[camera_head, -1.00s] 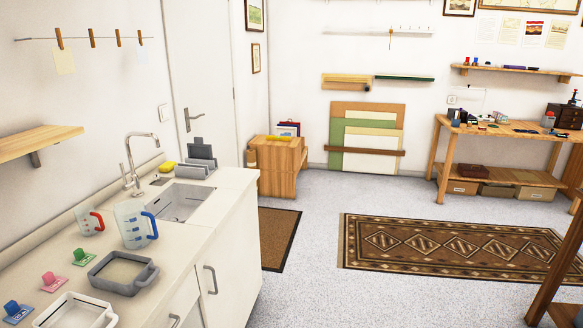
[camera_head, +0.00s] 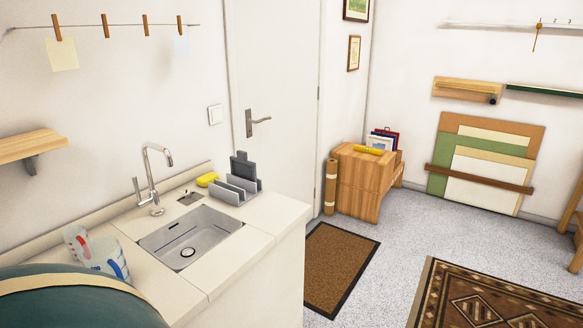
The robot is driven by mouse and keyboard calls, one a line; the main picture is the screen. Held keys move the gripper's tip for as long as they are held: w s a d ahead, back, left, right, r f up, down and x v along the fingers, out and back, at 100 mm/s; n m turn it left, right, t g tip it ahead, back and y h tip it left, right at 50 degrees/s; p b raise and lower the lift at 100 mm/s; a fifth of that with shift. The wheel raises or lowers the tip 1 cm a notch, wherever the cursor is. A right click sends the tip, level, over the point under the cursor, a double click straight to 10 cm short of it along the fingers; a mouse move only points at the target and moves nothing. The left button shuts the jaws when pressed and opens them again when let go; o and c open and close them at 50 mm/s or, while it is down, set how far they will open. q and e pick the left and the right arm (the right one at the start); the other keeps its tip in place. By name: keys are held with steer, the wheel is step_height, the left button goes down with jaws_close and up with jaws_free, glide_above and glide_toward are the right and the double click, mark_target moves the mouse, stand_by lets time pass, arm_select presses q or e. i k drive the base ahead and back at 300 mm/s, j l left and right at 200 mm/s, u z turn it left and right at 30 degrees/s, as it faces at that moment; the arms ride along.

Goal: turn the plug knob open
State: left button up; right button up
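The sink (camera_head: 171,241) is set in the pale counter, with a round drain (camera_head: 188,252) in its floor. A small square grey plate (camera_head: 190,198) lies on the counter behind the sink, right of the chrome tap (camera_head: 152,180). It may carry the plug knob, but it is too small to tell its shape or how it is turned. Neither of my grippers shows in the view.
A yellow sponge (camera_head: 207,179) and a grey rack (camera_head: 237,187) stand behind the sink's right end. Measuring jugs (camera_head: 109,258) stand left of the sink, partly hidden by a dark rounded part of my body. Floor by the brown mat (camera_head: 340,268) is clear.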

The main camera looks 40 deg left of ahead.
mark_target(187, 194)
steer(key=i+u, duration=0.25)
steer(key=i, duration=0.2)
steer(key=i+l+u, duration=0.55)
steer(key=i, duration=0.3)
steer(key=i+l+u, duration=0.3)
steer(key=u, duration=0.2)
steer(key=i+l+u, duration=0.45)
steer(key=k+j, duration=0.05)
steer(key=k, duration=0.05)
